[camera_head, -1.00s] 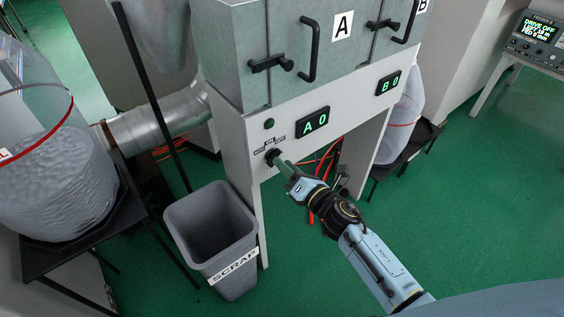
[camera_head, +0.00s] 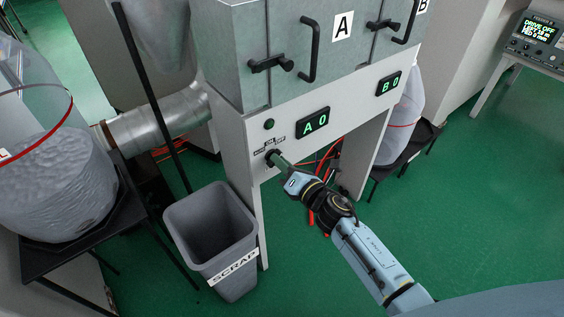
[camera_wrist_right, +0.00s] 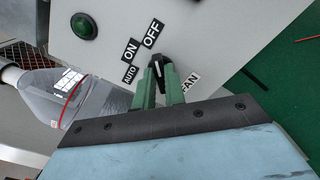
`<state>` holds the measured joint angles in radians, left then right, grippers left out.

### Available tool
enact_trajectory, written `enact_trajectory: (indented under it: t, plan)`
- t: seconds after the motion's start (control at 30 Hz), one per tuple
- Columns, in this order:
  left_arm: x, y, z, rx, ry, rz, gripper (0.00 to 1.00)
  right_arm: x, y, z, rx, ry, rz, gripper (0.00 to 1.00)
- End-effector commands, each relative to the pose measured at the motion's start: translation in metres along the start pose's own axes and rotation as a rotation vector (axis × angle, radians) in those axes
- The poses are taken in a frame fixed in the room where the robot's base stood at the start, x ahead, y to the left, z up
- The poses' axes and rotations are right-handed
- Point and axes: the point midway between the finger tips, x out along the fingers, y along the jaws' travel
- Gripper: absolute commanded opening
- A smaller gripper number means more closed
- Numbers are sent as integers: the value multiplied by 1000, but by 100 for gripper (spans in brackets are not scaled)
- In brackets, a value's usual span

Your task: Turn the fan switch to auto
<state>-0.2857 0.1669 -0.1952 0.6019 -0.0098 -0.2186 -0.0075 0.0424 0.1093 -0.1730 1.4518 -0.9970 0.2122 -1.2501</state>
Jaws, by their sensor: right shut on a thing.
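The fan switch is a black rotary knob (camera_head: 271,154) on the grey cabinet panel, under the A display. In the right wrist view the knob (camera_wrist_right: 157,64) sits beside the labels AUTO, ON and OFF, with a FAN label (camera_wrist_right: 188,84) on the other side. A small pale mark shows on the knob, but I cannot tell for sure which label it points at. My right gripper (camera_head: 278,160) is shut on the knob, its green fingers on either side of it, as the right wrist view (camera_wrist_right: 160,80) also shows. My left gripper is not in view.
A green round button or lamp (camera_head: 269,124) is above the switch. A grey SCRAP bin (camera_head: 176,218) stands below left. Door handles (camera_head: 309,50) stick out above. Red cables (camera_head: 312,219) lie behind my right gripper. Green floor is clear at right.

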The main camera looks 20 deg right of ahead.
Motion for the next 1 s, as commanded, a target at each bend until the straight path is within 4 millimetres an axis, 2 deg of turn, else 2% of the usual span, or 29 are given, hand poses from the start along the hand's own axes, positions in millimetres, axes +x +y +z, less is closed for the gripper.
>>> enact_trajectory:
  t: [0.37, 1.0]
  plan:
    - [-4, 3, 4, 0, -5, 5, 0, 0, 0, 1, 136, 0, 0, 0]
    - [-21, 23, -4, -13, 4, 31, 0, 0, -4, 0, 725, 0, -1, 0]
